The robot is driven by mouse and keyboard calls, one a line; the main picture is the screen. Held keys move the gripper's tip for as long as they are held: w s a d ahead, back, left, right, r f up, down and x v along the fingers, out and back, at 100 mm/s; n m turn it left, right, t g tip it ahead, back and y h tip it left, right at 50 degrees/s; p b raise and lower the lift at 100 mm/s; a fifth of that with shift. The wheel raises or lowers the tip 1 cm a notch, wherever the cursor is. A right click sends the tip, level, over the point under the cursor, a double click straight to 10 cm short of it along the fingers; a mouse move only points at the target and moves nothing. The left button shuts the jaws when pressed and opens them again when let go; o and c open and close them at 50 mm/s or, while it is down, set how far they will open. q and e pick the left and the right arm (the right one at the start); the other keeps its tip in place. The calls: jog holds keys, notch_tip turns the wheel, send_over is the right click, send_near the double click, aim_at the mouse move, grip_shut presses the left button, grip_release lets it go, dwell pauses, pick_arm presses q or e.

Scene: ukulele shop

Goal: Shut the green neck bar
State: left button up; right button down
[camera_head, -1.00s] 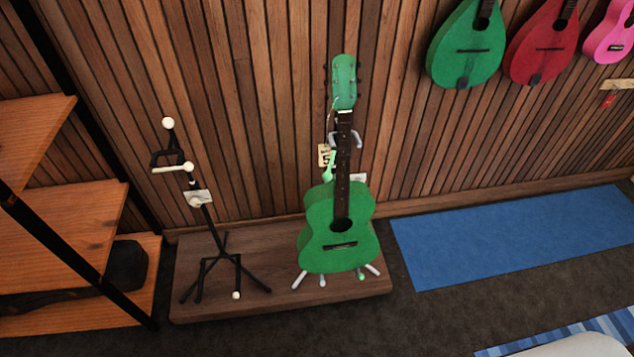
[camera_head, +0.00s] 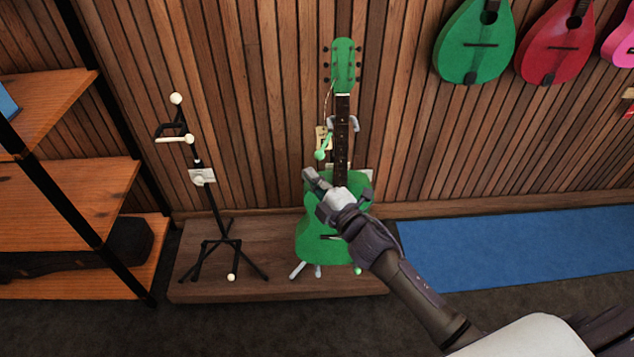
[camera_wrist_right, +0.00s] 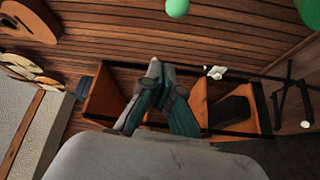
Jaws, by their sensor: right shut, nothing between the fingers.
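The green neck bar (camera_head: 324,147) is a short rod with a green ball end. It angles down and left from the stand's pale yoke (camera_head: 354,124), beside the green guitar's neck (camera_head: 341,137), and does not cross the neck's front. The green guitar (camera_head: 313,240) stands upright on the stand. My right gripper (camera_head: 311,175) is shut and empty, just below the bar's ball end, in front of the guitar's upper body. In the right wrist view a green ball (camera_wrist_right: 177,8) shows at the top edge, beyond my gripper's fingers (camera_wrist_right: 156,72). My left gripper is not in view.
A tag (camera_head: 322,135) hangs behind the bar. An empty black stand (camera_head: 212,215) is on the same wooden platform (camera_head: 270,290), left of the guitar. Wooden shelves (camera_head: 80,190) stand at the left. Instruments hang on the slatted wall at the upper right.

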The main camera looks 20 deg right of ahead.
aim_at(325, 144)
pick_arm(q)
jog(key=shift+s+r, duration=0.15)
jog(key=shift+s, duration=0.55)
pick_arm(e)
jog(key=w+d, duration=0.2)
jog(key=w, duration=0.3)
jog(key=shift+w+d+f, duration=0.2)
jog(key=shift+w, duration=0.2)
